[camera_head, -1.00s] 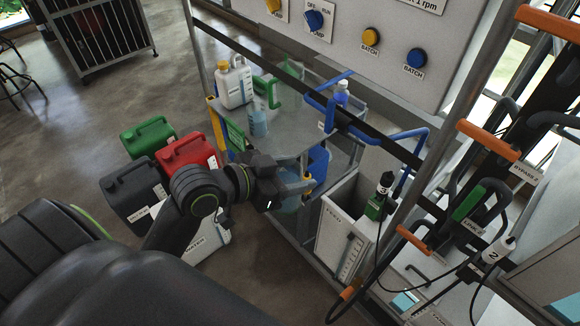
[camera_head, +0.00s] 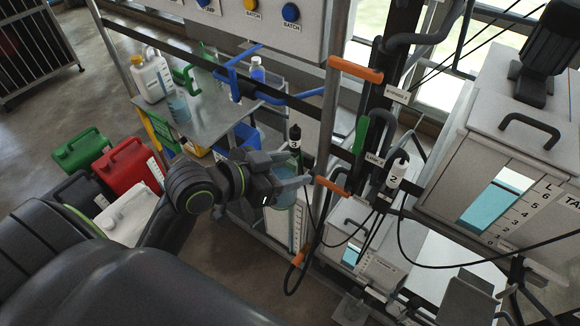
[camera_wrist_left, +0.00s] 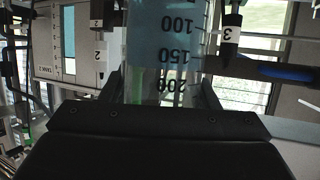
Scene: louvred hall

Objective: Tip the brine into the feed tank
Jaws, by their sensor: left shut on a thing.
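My left gripper (camera_head: 290,178) is shut on a clear graduated beaker (camera_head: 284,194) with bluish liquid. The beaker fills the middle of the left wrist view (camera_wrist_left: 168,45), its numbers upside down there; its tilt is hard to tell. The white feed tank (camera_head: 276,240), with a scale strip on its front, stands behind and below the gripper in the head view. The gripper and beaker hide its upper part, so I cannot tell whether the beaker is over its opening. My right gripper is not in view.
Probe 3 (camera_head: 295,142) and probe 2 (camera_head: 395,178) hang on cables close to the gripper. Orange handles (camera_head: 355,69) and a frame post stand to the right. Several jugs, including a red one (camera_head: 126,166), stand at the left.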

